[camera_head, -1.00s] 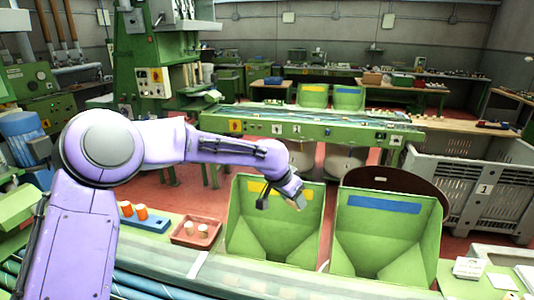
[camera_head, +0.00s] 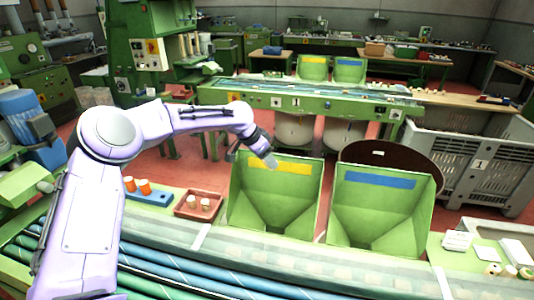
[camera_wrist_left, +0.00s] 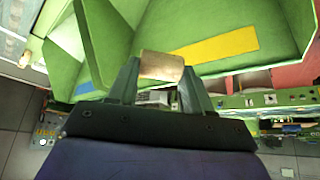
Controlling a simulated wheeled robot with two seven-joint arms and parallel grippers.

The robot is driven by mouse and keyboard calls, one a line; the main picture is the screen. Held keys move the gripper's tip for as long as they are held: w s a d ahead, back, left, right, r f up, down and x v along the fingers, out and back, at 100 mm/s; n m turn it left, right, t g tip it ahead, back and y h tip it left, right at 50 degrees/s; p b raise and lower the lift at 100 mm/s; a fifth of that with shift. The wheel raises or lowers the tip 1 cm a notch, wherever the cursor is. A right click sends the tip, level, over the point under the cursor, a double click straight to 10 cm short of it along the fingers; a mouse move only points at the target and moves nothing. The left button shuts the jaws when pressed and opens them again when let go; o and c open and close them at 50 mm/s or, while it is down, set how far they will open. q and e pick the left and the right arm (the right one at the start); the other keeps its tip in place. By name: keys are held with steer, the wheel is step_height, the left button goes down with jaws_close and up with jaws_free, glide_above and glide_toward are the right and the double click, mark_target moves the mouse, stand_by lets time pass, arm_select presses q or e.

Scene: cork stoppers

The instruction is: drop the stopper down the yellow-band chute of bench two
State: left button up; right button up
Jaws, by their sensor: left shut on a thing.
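My left gripper (camera_head: 266,157) is at the upper left of the near chute with the yellow band (camera_head: 280,166), overlapping its back rim in the head view. In the left wrist view my left gripper (camera_wrist_left: 160,82) is shut on a tan cork stopper (camera_wrist_left: 162,66), held between the fingertips. The near blue-band chute (camera_head: 385,215) stands right of the yellow one. How high the stopper is above the chute I cannot tell. My right gripper is out of view.
A red tray (camera_head: 186,210) with light stoppers and a blue holder (camera_head: 158,199) with orange pieces lie left of the chutes. Far yellow-band (camera_head: 313,73) and blue-band (camera_head: 348,76) chutes stand behind a green bench (camera_head: 232,98). A grey crate (camera_head: 490,165) is at right.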

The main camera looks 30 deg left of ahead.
arm_select(q)
steer(key=o, duration=1.1)
steer(key=shift+c, duration=0.2)
steer(key=b+v, duration=0.3)
steer(key=v, duration=0.7)
steer(key=shift+r, duration=0.25)
steer(key=shift+s, duration=0.1)
